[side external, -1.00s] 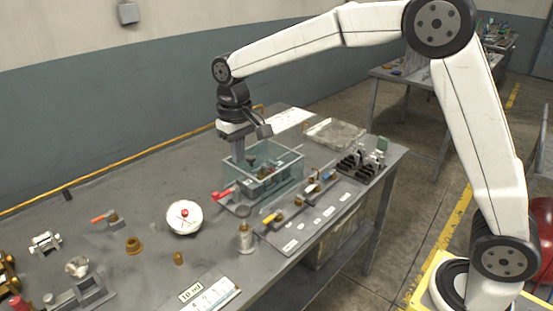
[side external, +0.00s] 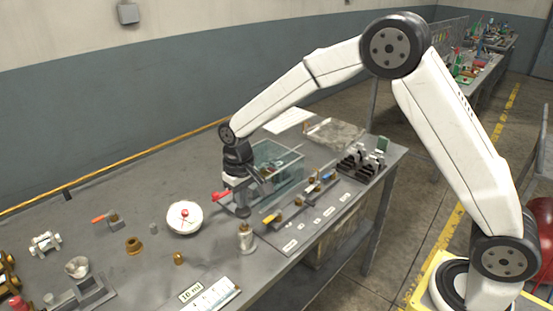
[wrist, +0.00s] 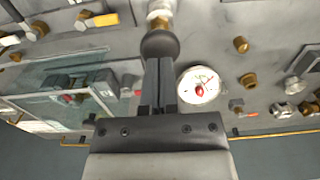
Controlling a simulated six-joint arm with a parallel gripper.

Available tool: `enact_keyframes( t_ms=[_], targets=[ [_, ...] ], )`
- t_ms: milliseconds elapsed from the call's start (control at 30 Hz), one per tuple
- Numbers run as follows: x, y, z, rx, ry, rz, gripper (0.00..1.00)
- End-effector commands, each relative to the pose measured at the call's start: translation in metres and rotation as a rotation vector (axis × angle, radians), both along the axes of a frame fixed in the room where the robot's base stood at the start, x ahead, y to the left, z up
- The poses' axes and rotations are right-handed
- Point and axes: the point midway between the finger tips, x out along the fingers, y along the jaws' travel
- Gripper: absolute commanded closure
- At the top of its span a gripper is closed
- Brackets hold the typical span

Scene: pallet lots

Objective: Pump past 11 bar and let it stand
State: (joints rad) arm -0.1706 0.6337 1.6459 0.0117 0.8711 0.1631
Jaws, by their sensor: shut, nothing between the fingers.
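My gripper (side external: 242,212) is shut and empty, pointing down beside the clear tank. In the wrist view, its fingers (wrist: 159,62) end at a dark rounded knob (wrist: 160,45); I cannot tell whether they touch it. The white round gauge (side external: 184,218) lies left of my gripper in the side view. It also shows in the wrist view (wrist: 197,90) with a red centre and a thin pointer toward the upper right; its numbers are too small to read. A red handle (side external: 221,196) sits just left of my gripper.
A silver and brass cylinder (side external: 246,240) stands close in front. Brass fittings (side external: 134,246) and a funnel-like piece (side external: 77,266) lie left.

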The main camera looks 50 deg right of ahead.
Motion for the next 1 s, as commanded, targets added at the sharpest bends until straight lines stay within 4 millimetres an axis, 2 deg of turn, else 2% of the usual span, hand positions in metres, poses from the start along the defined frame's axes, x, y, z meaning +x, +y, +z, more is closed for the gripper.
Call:
enact_keyframes(
  t_ms=[200,567,900,1000],
  targets=[
    [0.0,0.0,-0.01,0.0,0.001,0.0,1.0],
    [0.0,0.0,-0.011,0.0,0.0,0.0,1.0],
    [0.0,0.0,-0.044,0.0,0.002,0.0,1.0],
    [-0.001,0.0,-0.047,0.0,0.001,0.0,1.0]
  ],
)
